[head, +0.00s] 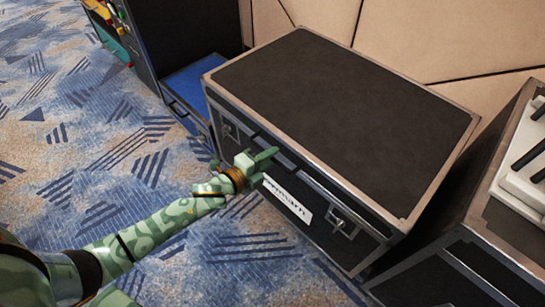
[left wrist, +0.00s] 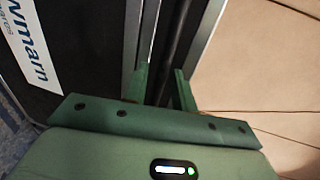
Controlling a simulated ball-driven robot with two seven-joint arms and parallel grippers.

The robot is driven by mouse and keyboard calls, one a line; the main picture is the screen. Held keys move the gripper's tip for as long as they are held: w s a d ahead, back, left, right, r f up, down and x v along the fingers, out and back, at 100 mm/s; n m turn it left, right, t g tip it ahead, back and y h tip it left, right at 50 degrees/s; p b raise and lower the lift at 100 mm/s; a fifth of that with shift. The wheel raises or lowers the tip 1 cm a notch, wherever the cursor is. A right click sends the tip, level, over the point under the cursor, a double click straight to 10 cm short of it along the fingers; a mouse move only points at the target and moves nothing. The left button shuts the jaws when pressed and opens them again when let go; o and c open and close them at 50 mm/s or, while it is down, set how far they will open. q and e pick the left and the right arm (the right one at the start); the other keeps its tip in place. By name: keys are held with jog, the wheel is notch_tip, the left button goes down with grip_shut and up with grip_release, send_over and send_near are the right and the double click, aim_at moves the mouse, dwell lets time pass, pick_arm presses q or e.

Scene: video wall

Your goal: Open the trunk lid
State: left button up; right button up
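The trunk (head: 330,200) is a large black case with silver metal edges. Its flat dark lid (head: 345,110) is shut. A white label (head: 287,197) and metal latches (head: 342,222) show on its front. A dark bar (head: 273,139) runs along the front near the lid's edge; what seems to be this bar shows in the left wrist view (left wrist: 178,40). My left gripper (head: 264,166) is at the trunk's front, close to the bar, with its green fingers apart. In the left wrist view the fingers (left wrist: 162,72) point toward the bar; contact cannot be told. My right gripper is out of view.
Another dark case (head: 480,265) stands close at the right, with white equipment (head: 525,170) on top. A dark cabinet with a blue shelf (head: 198,85) stands behind at the left. A beige panelled wall (head: 440,40) is behind the trunk. Patterned carpet (head: 90,130) is free at the left.

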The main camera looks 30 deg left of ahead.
pick_arm(q)
jog(key=shift+w+d+f, duration=0.1)
jog(key=shift+w+d, duration=0.05)
jog(key=shift+w, duration=0.25)
grip_shut()
jog(key=shift+r, duration=0.2)
